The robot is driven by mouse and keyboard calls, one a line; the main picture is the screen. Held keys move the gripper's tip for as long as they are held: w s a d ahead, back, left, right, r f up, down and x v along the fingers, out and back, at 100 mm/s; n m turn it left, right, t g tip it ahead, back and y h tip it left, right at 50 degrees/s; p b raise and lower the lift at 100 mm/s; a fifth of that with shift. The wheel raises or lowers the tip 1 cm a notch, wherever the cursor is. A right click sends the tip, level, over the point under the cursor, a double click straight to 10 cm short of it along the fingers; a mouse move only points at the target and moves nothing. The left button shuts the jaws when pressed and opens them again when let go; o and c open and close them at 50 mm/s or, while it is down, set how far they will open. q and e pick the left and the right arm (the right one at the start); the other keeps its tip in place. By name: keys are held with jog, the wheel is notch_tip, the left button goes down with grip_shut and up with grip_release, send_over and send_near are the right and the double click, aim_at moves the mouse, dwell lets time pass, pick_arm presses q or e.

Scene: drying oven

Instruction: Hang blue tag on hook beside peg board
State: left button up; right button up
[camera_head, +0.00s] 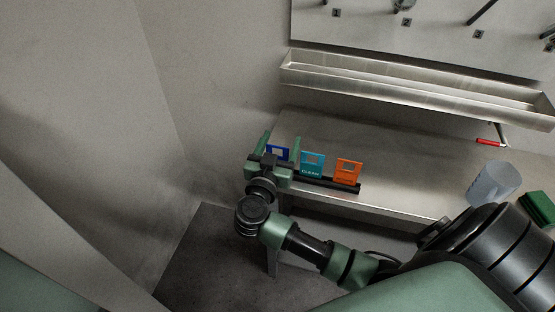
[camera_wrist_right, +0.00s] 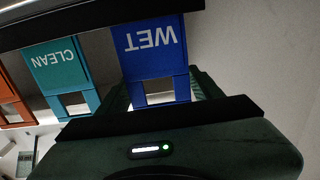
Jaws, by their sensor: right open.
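The blue tag (camera_head: 278,153) stands at the left end of a black tag rack (camera_head: 347,188), on the bench's left part. In the right wrist view the blue tag (camera_wrist_right: 152,50) reads WET upside down, with a cut-out window. My right gripper (camera_head: 281,145) is open, with one green finger on each side of the blue tag; I cannot tell whether they touch it. The peg board (camera_head: 430,40) is on the back wall, with numbered labels and pegs. I cannot make out a hook beside it. My left gripper is not in view.
A teal CLEAN tag (camera_head: 313,164) and an orange tag (camera_head: 348,171) stand on the rack, right of the blue one. A metal trough (camera_head: 410,97) runs below the peg board. A clear beaker (camera_head: 492,184), red-handled tool (camera_head: 489,142) and green block (camera_head: 538,208) are at right.

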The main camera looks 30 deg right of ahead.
jog(key=shift+d, duration=0.1)
jog(key=shift+c, duration=0.3)
jog(key=c, duration=1)
